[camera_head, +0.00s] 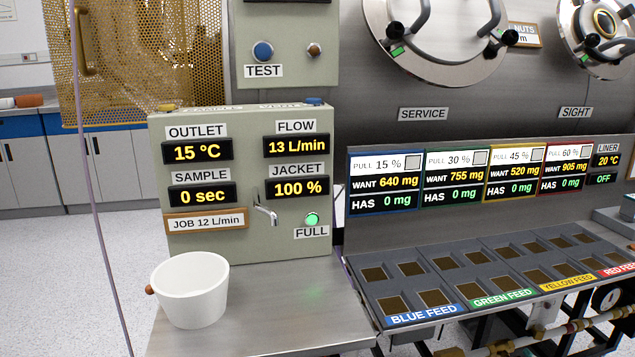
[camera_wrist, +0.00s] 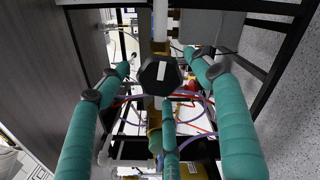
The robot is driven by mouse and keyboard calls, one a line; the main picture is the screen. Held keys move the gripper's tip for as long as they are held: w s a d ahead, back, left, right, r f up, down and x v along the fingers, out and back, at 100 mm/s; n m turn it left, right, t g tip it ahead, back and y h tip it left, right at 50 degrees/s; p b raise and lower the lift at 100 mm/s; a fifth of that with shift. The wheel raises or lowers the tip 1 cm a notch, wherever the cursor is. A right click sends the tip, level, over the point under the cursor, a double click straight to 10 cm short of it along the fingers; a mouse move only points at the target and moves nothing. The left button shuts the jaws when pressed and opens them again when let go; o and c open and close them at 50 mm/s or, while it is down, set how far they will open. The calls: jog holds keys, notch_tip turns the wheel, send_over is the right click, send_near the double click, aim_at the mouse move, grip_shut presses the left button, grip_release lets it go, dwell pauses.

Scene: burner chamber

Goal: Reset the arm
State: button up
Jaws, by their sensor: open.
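The head view shows no part of my arm. A black six-sided part (camera_wrist: 160,75) with a white mark is at the centre of the wrist view. Nothing that I can make out is held.
A white cup (camera_head: 190,292) stands on the metal bench (camera_head: 270,318) before a grey-green panel (camera_head: 245,225) with displays and a small tap. A feed tray (camera_head: 450,316) with several brown-filled cells is at the right. Pipes and coloured hoses crowd the wrist view.

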jog(key=s+d, duration=0.2)
jog(key=s, duration=0.7)
jog(key=w, duration=0.3)
jog(key=w+a, duration=0.1)
jog(key=w, duration=0.3)
jog(key=w+a, duration=0.1)
jog(key=w, duration=0.3)
jog(key=shift+a, duration=0.2)
jog(key=shift+d+f+n+b, duration=0.15)
jog(key=shift+f+n+b, duration=0.35)
jog(key=shift+b, duration=0.55)
jog(key=n+b, duration=0.8)
jog(key=b, duration=0.1)
jog(key=shift+n+b, duration=0.4)
jog(key=s+d+r+n+p, duration=0.1)
jog(key=s+p, duration=0.2)
jog(key=s, duration=0.7)
jog(key=shift+s+d, duration=0.2)
